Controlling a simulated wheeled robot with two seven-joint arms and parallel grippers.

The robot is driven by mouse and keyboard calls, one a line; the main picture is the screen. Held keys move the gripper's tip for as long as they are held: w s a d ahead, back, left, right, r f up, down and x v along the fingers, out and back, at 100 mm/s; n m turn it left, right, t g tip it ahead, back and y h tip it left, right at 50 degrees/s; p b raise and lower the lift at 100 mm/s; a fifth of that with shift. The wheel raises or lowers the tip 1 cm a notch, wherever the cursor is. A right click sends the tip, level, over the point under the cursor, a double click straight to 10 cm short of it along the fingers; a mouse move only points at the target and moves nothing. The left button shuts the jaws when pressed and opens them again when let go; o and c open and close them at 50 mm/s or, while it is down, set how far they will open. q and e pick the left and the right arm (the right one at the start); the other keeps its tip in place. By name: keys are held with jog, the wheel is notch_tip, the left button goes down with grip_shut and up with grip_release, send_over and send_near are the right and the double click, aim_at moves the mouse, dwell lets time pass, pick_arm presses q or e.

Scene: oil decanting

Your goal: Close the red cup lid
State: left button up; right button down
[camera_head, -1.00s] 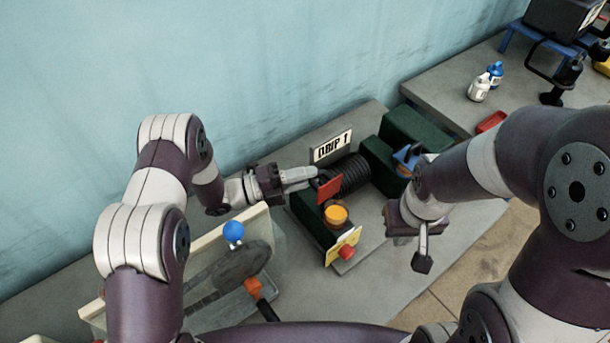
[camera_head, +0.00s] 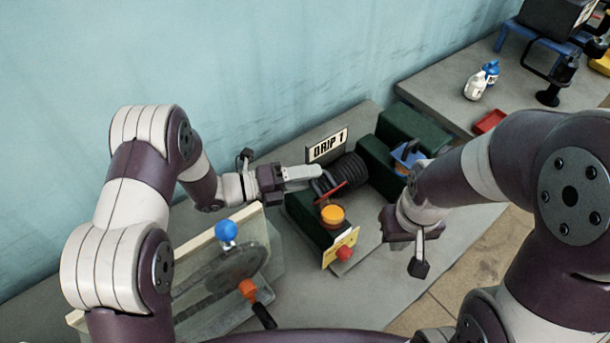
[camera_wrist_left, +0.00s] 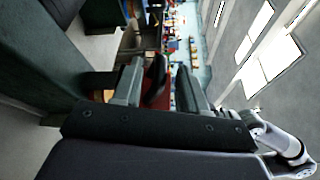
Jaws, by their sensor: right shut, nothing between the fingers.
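The red lid (camera_head: 331,192) shows as a thin slanted strip, nearly edge-on, just above a round orange top (camera_head: 332,214) on the dark green machine. The two look apart. My left gripper (camera_head: 318,178) is beside the lid, at its upper left. In the left wrist view its two fingers (camera_wrist_left: 158,88) are apart, with a dark piece and part of the red lid (camera_wrist_left: 154,99) showing in the gap. Whether they touch the lid I cannot tell. My right gripper (camera_head: 419,268) is shut and empty, to the right of the machine.
A yellow plate (camera_head: 341,247) with a red knob (camera_head: 344,253) is at the machine's front. Black coils (camera_head: 350,171) and a sign (camera_head: 327,146) stand behind the lid. A blue container (camera_head: 407,155) is near my right arm. A blue-knobbed device (camera_head: 226,231) stands at lower left.

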pick_arm(q)
jog(key=s+d+r+b, duration=0.4)
jog(key=s+d+r, duration=0.2)
jog(key=d+r, duration=0.3)
notch_tip(320, 180, up, 2)
jog(key=shift+s+d+r, duration=0.1)
jog(key=shift+s+d, duration=0.15)
jog(key=shift+d, duration=0.15)
